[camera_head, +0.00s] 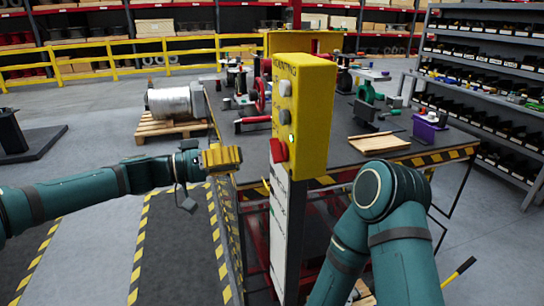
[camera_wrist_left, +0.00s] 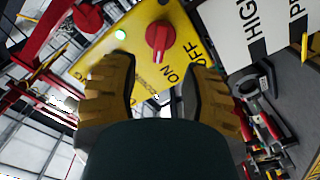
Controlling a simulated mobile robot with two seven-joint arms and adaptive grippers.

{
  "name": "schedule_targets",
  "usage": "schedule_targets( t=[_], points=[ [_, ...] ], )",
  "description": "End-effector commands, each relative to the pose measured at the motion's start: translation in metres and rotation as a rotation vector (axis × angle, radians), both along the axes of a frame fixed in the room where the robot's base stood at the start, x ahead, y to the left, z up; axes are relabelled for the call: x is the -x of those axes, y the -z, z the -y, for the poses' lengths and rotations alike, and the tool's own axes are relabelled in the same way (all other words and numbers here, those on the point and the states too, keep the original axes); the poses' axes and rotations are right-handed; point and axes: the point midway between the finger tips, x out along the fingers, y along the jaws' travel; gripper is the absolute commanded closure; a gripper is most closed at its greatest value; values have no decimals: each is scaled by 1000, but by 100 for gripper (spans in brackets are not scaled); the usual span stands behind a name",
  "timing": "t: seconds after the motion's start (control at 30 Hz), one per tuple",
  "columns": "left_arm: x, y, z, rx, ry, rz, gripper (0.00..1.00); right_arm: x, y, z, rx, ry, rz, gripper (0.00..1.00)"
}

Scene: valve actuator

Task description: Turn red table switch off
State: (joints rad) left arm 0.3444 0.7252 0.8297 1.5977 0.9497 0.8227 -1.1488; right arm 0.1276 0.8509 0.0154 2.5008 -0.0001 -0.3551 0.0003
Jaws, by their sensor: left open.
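The red switch (camera_head: 279,150) is a rotary knob low on the face of a yellow control box (camera_head: 310,110) on a post. In the left wrist view the red knob (camera_wrist_left: 159,40) sits on the yellow panel, with ON and OFF printed beside it. Its handle runs roughly up and down in that view, its lower end near the ON side. My left gripper (camera_head: 238,157) has yellow fingers and points at the knob from the left, a short gap away. In the wrist view its fingers (camera_wrist_left: 158,80) are apart and empty, with the knob beyond them. My right gripper is out of view.
A small green lamp (camera_wrist_left: 121,34) is lit beside the knob. A dark workbench (camera_head: 375,130) with valves and a purple bin (camera_head: 428,130) stands behind the box. A white lettered sign (camera_head: 280,225) hangs below it. Floor at the left is mostly free.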

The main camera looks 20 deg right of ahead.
Motion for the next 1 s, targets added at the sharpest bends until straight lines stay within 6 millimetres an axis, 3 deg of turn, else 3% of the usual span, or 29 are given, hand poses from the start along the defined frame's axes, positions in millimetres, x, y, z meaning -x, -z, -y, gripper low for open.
schedule_targets(
  t=[0.2, 0.4, 0.6, 0.93, 1.0],
  points=[
    [-1, 1, 46, 0, 3, -2, 54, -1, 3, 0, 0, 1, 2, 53],
    [-2, 1, 76, -1, 1, -1, 54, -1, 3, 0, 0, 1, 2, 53],
    [-3, 1, 91, -2, -1, -2, 54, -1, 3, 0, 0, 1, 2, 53],
    [-3, 1, 93, -3, -1, -2, 51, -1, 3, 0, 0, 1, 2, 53],
    [-3, 1, 93, -3, -1, -2, 76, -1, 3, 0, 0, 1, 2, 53]
  ],
)
